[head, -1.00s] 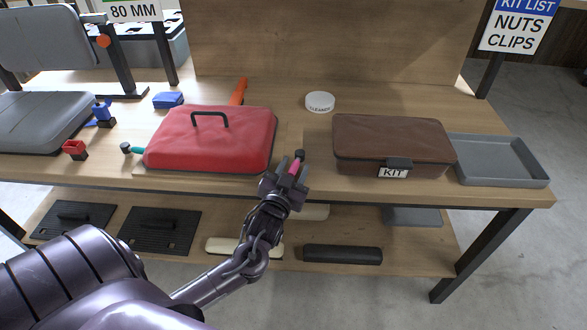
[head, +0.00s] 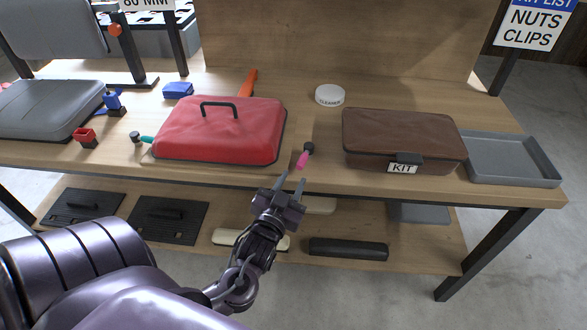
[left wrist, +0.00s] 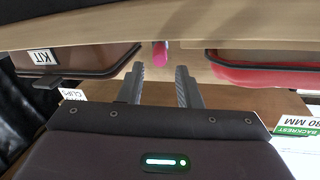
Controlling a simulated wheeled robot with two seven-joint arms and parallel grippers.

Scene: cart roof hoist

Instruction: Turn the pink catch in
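The pink catch (head: 302,161), a short pink lever with a black knob at its far end, lies on the bench by the right side of the red lid (head: 222,133). It points toward the bench's front edge. In the left wrist view the pink catch (left wrist: 160,54) shows just beyond the fingertips, centred between them. My left gripper (head: 291,185) is open and empty, in front of the bench edge and short of the catch. Its two fingers are apart in the left wrist view (left wrist: 160,80). My right gripper is not in view.
A brown KIT box (head: 404,136) stands right of the catch, with a grey tray (head: 510,160) beside it. A teal catch (head: 145,139) sits at the red lid's left. A white CLEANER tin (head: 330,95) stands behind. A lower shelf (head: 300,253) runs under the bench.

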